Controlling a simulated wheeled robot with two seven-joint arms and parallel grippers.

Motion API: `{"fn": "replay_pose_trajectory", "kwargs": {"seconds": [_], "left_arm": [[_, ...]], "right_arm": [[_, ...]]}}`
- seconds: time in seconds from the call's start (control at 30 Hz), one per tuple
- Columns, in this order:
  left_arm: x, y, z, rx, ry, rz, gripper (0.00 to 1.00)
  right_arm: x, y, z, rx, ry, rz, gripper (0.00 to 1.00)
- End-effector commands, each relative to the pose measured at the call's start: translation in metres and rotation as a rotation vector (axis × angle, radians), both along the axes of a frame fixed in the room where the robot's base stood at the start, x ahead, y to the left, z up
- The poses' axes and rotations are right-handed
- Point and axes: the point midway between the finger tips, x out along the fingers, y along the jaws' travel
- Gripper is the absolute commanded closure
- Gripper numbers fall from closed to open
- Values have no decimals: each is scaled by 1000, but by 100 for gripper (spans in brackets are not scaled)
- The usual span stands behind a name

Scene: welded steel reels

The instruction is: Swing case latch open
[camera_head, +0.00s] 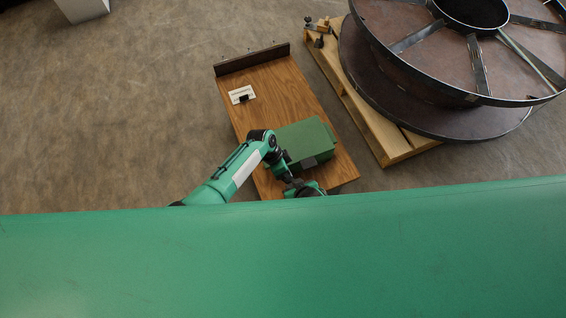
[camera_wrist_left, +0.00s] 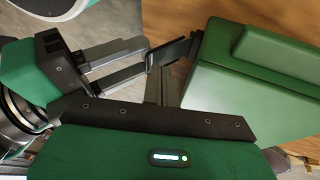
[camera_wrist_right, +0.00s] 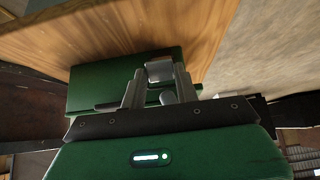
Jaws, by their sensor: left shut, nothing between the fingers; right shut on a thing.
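The green case (camera_head: 305,141) lies on the wooden table, its lid down. A small grey plate, seemingly the latch (camera_head: 308,162), shows on its near side. In the right wrist view my right gripper (camera_wrist_right: 158,86) is shut on the grey latch (camera_wrist_right: 160,71) at the edge of the case (camera_wrist_right: 95,80). In the left wrist view my left gripper (camera_wrist_left: 147,58) is shut and empty, close beside the case (camera_wrist_left: 250,90). A dark flat piece (camera_wrist_left: 172,52) lies between its tips and the case.
The wooden table (camera_head: 270,95) has a raised dark back edge and a small white plate with a black part (camera_head: 241,95). A pallet (camera_head: 395,148) with a large steel reel (camera_head: 430,110) stands to the right. My green body covers the lower head view.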

Motion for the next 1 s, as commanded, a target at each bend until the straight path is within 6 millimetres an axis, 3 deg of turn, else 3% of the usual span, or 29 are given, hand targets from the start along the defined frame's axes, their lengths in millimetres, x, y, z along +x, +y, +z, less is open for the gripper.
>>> {"fn": "replay_pose_trajectory", "kwargs": {"seconds": [0.93, 0.97, 1.0], "left_arm": [[-21, -6, -13, 20, -52, -2, 100], [-21, -6, -13, 20, -51, -2, 100], [-21, -6, -14, 21, -51, -1, 100]], "right_arm": [[1, 2, 1, 2, -1, 1, 100], [1, 2, 1, 2, -2, 1, 67], [1, 2, 1, 2, -2, 1, 59]]}}
